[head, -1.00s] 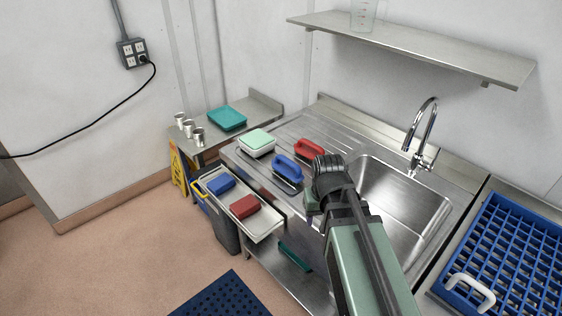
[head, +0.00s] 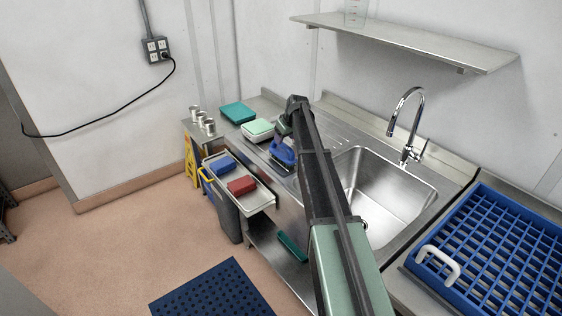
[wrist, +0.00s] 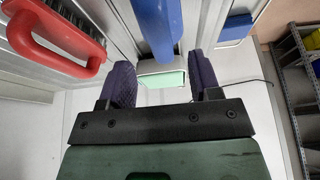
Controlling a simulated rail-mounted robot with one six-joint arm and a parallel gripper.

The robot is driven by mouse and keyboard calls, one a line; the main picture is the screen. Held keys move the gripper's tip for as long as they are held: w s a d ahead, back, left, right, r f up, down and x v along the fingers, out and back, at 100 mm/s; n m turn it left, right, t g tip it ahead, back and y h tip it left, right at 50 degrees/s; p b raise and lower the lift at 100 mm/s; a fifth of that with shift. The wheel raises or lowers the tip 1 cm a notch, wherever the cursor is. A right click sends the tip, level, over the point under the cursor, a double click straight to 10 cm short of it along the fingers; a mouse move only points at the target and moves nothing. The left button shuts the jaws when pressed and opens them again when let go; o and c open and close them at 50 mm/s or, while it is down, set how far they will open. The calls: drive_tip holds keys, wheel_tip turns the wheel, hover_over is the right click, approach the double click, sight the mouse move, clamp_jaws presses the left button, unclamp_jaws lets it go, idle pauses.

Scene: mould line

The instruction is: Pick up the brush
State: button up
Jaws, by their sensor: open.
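A blue brush (head: 282,153) with a looped handle stands on the drainboard left of the sink. Its blue handle (wrist: 157,22) shows at the top middle of the wrist view, beyond and between my fingers. A red brush (wrist: 62,36) with dark bristles shows at the upper left of the wrist view; in the head view my arm hides it. My gripper (head: 286,130) is just above the blue brush, partly hidden by my wrist. In the wrist view its purple fingers (wrist: 162,80) are apart with nothing held between them. Contact with the brush cannot be told.
A white tub with a pale green top (head: 258,129) sits beside the blue brush. A tray (head: 262,199) with blue and red blocks juts out in front. The sink (head: 372,190) and faucet (head: 409,125) are right of my arm. A blue rack (head: 490,240) lies at far right.

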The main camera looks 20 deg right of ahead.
sight(283, 144)
drive_tip(key=shift+w+f, duration=0.15)
drive_tip(key=shift+f, duration=0.2)
drive_tip(key=b+x, duration=0.4)
drive_tip(key=x, duration=0.1)
drive_tip(key=shift+s+b, duration=0.25)
drive_tip(key=shift+b, duration=0.05)
drive_tip(key=shift+w+a+f, duration=0.1)
drive_tip(key=shift+w+f, duration=0.05)
drive_tip(key=shift+f, duration=0.05)
drive_tip(key=shift+r, duration=0.25)
clamp_jaws()
drive_tip(key=shift+r, duration=0.1)
